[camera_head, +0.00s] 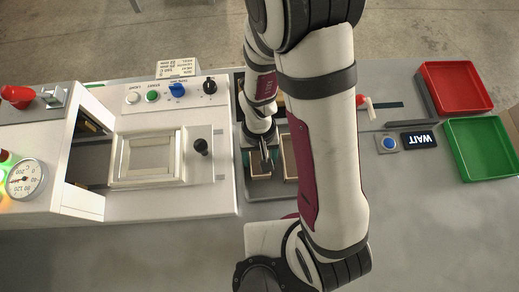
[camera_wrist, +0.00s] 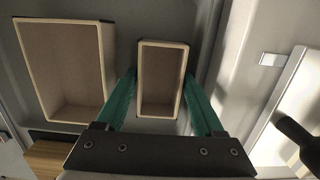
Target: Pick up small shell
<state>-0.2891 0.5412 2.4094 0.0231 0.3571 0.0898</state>
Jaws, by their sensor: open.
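The small shell (camera_wrist: 161,46) is an open-topped box with pale edges and dark corners, in the middle of the wrist view. In the head view the small shell (camera_head: 262,174) shows only partly below my gripper (camera_head: 262,163). In the wrist view my gripper (camera_wrist: 163,105) is open, with one green finger on each side of the small shell. I cannot tell whether the fingers touch its walls. A larger shell (camera_wrist: 108,60) of the same kind lies to the left, apart from the small one; it is partly hidden by my arm in the head view (camera_head: 290,168).
The white machine (camera_head: 225,195) with knobs and a framed bed stands left of the shells. A red tray (camera_head: 485,105) and a green tray (camera_head: 509,170) sit at the right, near a WAIT display (camera_head: 419,140) and blue button (camera_head: 389,143).

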